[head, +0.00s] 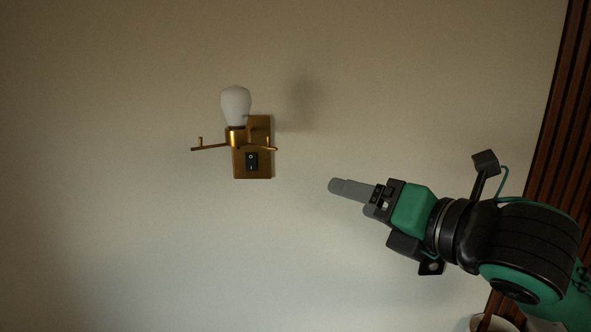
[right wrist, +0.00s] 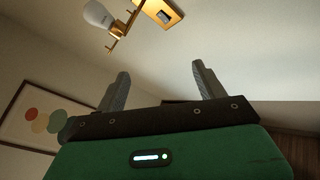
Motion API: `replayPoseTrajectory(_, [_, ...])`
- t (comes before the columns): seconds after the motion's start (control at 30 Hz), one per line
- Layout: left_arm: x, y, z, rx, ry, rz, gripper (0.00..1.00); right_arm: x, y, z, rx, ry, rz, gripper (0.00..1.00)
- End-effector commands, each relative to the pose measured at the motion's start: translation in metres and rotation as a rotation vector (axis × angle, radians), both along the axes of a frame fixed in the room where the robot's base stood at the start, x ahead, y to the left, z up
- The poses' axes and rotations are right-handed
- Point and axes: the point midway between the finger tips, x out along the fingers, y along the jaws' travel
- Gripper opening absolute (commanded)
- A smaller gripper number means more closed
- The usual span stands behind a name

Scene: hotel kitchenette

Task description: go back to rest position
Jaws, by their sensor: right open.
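My right gripper (head: 350,188) is raised in front of the wall, with its fingers pointing left toward a brass wall lamp. In the right wrist view its two grey fingers (right wrist: 160,85) stand well apart with nothing between them, so it is open and empty. The wall lamp (head: 264,165) has a white bulb (head: 236,104) and a black rocker switch (head: 252,161). The gripper is apart from the lamp, to its right and a little lower in the head view. The lamp plate also shows at the top of the right wrist view (right wrist: 160,12). My left gripper is not in view.
A plain beige wall (head: 120,220) fills most of the head view. Dark wooden slats (head: 560,110) run down the right side. A pale rounded object (head: 496,323) is partly visible at the bottom right. A framed picture with coloured dots (right wrist: 45,112) hangs left in the wrist view.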

Motion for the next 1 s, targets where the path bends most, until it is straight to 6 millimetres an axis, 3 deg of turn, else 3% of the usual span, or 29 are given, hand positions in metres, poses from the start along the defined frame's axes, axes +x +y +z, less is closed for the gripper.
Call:
replayPoseTrajectory(0.03, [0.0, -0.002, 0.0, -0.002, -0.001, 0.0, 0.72, 0.005, -0.001, -0.018, 0.059, 0.074, -0.018, 0.71])
replayPoseTrajectory(0.27, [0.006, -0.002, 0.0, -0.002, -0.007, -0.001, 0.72, 0.022, -0.01, -0.092, 0.33, 0.38, -0.146, 0.71])
replayPoseTrajectory(0.53, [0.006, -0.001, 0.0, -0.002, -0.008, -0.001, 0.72, 0.023, -0.028, -0.186, 0.646, 0.724, -0.362, 0.71])
replayPoseTrajectory(0.77, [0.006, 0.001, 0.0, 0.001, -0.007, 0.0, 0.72, 0.005, -0.047, -0.272, 0.912, 0.989, -0.603, 0.71])
replayPoseTrajectory(1.0, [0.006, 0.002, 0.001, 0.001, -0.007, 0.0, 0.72, -0.035, -0.071, -0.36, 1.179, 1.209, -0.924, 0.71])
